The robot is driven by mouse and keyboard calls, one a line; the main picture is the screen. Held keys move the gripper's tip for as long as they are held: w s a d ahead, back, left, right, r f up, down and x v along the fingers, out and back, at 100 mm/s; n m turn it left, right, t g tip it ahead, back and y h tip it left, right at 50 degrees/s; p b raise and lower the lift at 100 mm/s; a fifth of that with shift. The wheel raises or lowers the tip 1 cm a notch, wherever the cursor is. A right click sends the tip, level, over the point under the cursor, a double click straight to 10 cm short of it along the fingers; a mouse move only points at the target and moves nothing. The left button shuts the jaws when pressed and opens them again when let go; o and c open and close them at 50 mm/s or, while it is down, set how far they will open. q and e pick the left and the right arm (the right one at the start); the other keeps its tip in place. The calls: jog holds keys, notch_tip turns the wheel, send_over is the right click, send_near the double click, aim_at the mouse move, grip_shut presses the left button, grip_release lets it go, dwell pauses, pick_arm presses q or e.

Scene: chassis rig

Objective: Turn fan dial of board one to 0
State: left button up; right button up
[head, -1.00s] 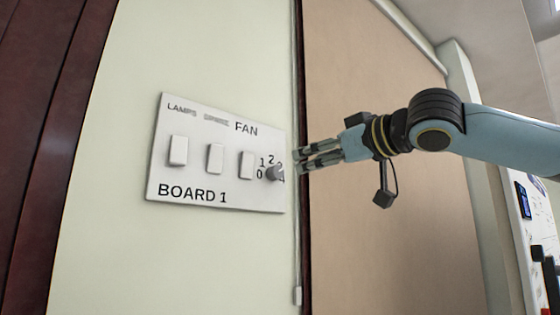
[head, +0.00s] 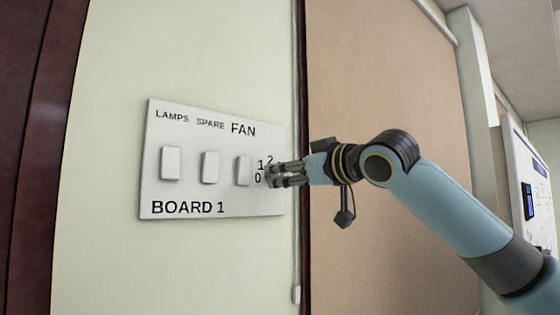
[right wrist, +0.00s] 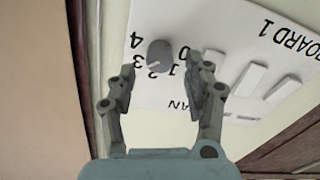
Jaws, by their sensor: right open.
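Board one is a white panel labelled BOARD 1 (head: 235,207) on the pale wall; it also shows upside down in the right wrist view (right wrist: 215,22). Its fan dial is a grey round knob (right wrist: 160,53) ringed by the digits 0 to 4. A pale mark on the knob seems to face about the 2, but it is small. My right gripper (head: 268,176) is at the board's right part, and its fingers hide the dial in the head view. In the right wrist view the gripper (right wrist: 160,68) is open, with one finger toward each side of the knob. My left gripper is out of view.
Three white rocker switches stand left of the dial, the closest being the fan switch (head: 243,170). A thin cord (head: 295,250) hangs beside a dark frame and a tan panel (head: 385,150) on the right. The wall below the board is clear.

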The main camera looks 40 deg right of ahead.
aim_at(274, 175)
jog(key=shift+w+a+p, duration=0.1)
jog(key=shift+w+p, duration=0.35)
jog(key=shift+w, duration=0.9)
grip_shut()
